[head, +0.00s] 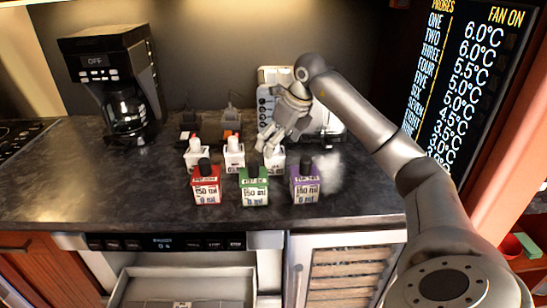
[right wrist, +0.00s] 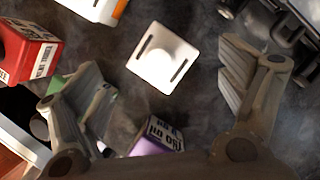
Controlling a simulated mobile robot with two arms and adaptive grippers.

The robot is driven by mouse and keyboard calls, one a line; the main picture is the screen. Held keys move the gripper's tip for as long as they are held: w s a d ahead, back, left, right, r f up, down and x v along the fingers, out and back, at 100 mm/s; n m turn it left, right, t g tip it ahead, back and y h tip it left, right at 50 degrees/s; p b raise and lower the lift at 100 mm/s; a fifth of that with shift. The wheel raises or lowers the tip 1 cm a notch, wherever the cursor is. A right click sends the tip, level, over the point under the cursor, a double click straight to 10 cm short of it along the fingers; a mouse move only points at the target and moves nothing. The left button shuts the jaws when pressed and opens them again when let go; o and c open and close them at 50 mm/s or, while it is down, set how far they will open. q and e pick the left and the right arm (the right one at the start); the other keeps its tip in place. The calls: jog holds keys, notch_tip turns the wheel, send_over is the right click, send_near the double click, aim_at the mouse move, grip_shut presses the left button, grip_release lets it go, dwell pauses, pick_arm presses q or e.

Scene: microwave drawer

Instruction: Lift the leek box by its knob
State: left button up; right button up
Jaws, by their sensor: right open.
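A white box (head: 273,160) with a pale top stands at the right of the back row on the dark counter. It also shows from above in the right wrist view (right wrist: 163,58), with two dark slots in its top. No label naming leek can be read, so I cannot tell for sure which box that is. My right gripper (head: 271,146) is over this white box, with its fingers open. In the right wrist view my gripper (right wrist: 162,75) has its fingers spread on either side of the box, apart from it. My left gripper is not in view.
Red (head: 206,188), green (head: 254,190) and purple (head: 305,188) boxes with dark knobs stand in front. A coffee maker (head: 125,90) stands back left. An open drawer (head: 185,285) is below.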

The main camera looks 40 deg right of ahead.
jog(key=shift+w+f, duration=0.3)
jog(key=shift+f, duration=0.25)
jog(key=shift+w+f, duration=0.2)
jog(key=shift+f, duration=0.1)
jog(key=p+x, duration=0.1)
jog(key=x, duration=0.3)
jog(key=shift+w+f, duration=0.2)
jog(key=shift+f, duration=0.15)
jog(key=shift+w+f, duration=0.1)
jog(key=shift+f, duration=0.05)
jog(key=c, duration=0.3)
jog(key=shift+c, duration=1.4)
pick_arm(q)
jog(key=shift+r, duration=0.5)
pick_arm(e)
jog(key=c, duration=0.5)
